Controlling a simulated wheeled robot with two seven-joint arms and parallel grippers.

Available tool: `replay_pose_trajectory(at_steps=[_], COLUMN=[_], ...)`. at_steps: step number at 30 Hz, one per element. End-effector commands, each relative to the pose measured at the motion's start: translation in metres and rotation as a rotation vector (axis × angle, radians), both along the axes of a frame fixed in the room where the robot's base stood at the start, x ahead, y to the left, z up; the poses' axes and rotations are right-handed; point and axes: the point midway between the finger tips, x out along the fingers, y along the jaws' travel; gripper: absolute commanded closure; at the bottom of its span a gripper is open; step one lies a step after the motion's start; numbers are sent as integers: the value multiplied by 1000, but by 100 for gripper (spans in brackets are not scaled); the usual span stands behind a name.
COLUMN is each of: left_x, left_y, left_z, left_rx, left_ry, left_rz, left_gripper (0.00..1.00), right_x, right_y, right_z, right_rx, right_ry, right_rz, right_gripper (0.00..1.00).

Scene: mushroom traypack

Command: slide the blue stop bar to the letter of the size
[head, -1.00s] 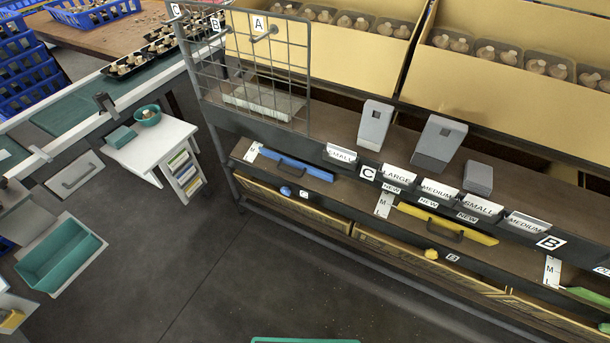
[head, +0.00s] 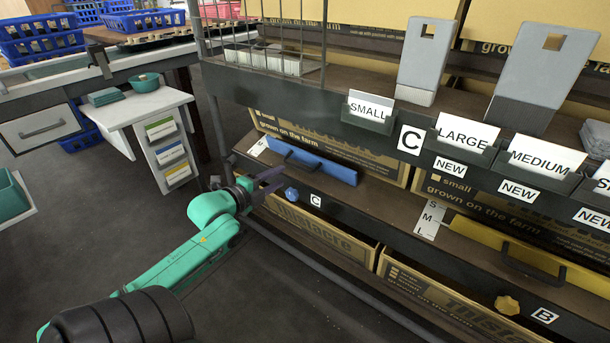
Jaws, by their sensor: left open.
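The blue stop bar (head: 325,166) lies on the lower brown shelf of lane C, with a dark handle (head: 300,156) on it. A white letter strip (head: 258,147) shows at its left end; its letters are too small to read. A blue knob (head: 291,193) sits on the shelf's front edge beside the C label (head: 315,200). My left gripper (head: 274,181) is open and empty at the shelf edge, below and left of the handle and close to the knob. The card above lane C reads SMALL (head: 368,109). My right gripper is out of view.
A yellow bar (head: 485,243) with its S, M, L strip (head: 430,220) and yellow knob (head: 507,305) belongs to lane B at right. A wire mesh panel (head: 275,45) and the upper shelf hang above. Cartons (head: 325,228) stand below. The floor at left is open.

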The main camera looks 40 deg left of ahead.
Motion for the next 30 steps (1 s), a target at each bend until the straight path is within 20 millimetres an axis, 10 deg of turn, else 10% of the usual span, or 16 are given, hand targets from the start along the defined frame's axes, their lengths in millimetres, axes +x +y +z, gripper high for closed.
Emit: replay_pose_trajectory(at_steps=[13,25,30], left_x=[86,100,100], left_y=[3,2,2], left_z=[-21,-22,-22], left_rx=[-3,0,-1], left_ry=[-1,2,2], left_rz=[3,1,1], left_gripper=[55,55,100], right_x=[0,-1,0], right_y=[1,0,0], right_z=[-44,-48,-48], right_rx=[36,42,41], right_ry=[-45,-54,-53], right_rz=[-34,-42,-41], right_gripper=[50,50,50])
